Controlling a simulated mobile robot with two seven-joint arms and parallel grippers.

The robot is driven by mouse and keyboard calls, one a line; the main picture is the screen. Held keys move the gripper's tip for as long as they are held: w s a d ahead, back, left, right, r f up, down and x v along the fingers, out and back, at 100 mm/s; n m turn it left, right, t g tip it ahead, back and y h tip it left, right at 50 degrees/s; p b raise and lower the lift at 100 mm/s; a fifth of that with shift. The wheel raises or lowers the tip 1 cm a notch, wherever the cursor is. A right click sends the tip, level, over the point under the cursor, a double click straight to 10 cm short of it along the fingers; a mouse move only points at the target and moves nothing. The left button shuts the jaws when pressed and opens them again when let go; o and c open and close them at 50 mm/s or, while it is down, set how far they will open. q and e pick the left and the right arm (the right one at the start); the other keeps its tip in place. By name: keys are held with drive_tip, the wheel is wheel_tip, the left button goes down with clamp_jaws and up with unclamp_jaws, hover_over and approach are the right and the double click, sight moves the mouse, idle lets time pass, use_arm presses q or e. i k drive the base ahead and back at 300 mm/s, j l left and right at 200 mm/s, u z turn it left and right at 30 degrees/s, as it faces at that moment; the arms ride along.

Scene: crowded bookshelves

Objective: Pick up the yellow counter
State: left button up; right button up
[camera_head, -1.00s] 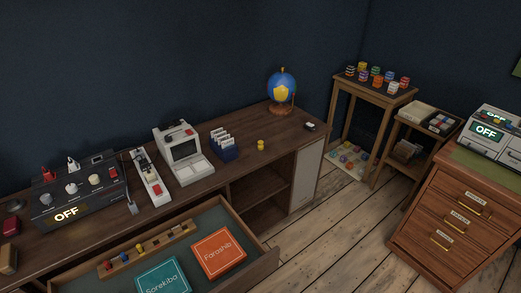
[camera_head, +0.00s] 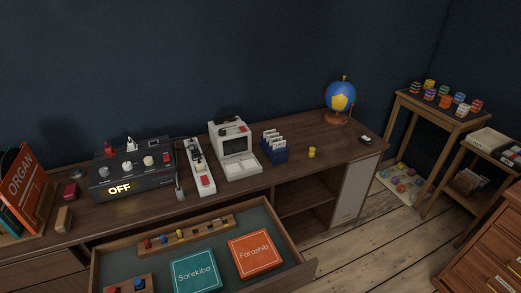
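A small yellow counter (camera_head: 312,152) stands on the wooden desk, right of the dark blue card holder and in front of the globe. It looks like a short stack or ridged cylinder; it is too small to tell which. Another yellow piece (camera_head: 430,84) shows among the coloured stacks on the stool at the right. Neither of my grippers shows in the view.
The desk (camera_head: 345,152) carries a globe (camera_head: 340,97), a card holder (camera_head: 274,148), a white machine (camera_head: 235,150) and a black box reading OFF (camera_head: 132,172). An open drawer (camera_head: 215,225) with two boxes juts out in front. Desk top around the counter is clear.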

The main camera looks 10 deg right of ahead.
sight(312, 154)
drive_tip(key=i+l+u, duration=0.1)
drive_tip(key=l+u, duration=0.2)
drive_tip(key=u, duration=0.15)
drive_tip(key=l+u, duration=0.3)
drive_tip(key=u, duration=0.15)
drive_tip(key=l+u, duration=0.65)
drive_tip(key=u, duration=0.2)
drive_tip(key=k+l+u, duration=0.2)
drive_tip(key=l, duration=0.3)
drive_tip(key=k+l+u, duration=0.2)
drive_tip(key=l, duration=0.3)
drive_tip(key=k+l+u, duration=0.2)
drive_tip(key=l, duration=0.3)
drive_tip(key=k+l+u, duration=0.2)
drive_tip(key=k+l, duration=0.1)
drive_tip(key=l, duration=0.1)
